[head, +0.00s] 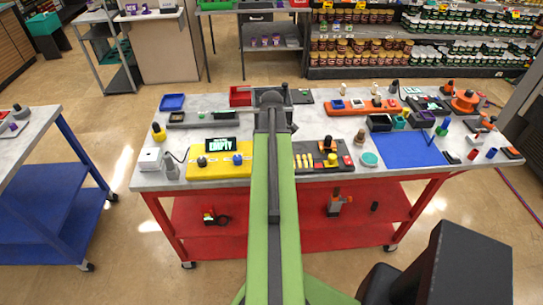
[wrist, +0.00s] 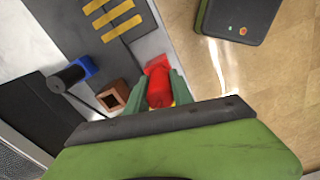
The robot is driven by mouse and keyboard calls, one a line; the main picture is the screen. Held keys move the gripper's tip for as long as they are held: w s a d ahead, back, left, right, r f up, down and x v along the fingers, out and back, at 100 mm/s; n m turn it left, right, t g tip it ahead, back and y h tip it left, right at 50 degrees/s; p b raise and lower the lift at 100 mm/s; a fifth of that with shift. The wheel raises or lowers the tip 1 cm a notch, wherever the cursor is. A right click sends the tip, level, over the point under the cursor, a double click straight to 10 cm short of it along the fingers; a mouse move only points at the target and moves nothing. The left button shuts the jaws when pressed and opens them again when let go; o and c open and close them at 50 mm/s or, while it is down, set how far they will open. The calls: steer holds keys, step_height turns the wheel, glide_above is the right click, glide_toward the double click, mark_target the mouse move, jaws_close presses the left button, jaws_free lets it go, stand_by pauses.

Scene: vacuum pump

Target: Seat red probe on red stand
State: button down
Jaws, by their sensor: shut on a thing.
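In the wrist view, my gripper (wrist: 160,88) has two green fingers shut on the rounded red probe (wrist: 160,94). Just past the probe is a flatter red piece (wrist: 156,67), which looks like the red stand. The two reds overlap in this view, so I cannot tell whether the probe touches the stand or sits in it. The probe's lower end is hidden. In the head view, my long green arm reaches over the table, and my fingers and the probe cannot be made out.
Beside the gripper are a brown square block (wrist: 113,96), a blue block (wrist: 86,67) with a black cylinder (wrist: 68,78), and a panel with yellow bars (wrist: 119,20). The table's edge runs close on the right. A blue mat (head: 411,150) is mostly clear.

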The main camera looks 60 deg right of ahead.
stand_by(0.3)
steer(key=c, duration=1)
jaws_free()
steer(key=shift+c, duration=0.2)
step_height(320, 180, up, 9)
steer(key=p, duration=0.9)
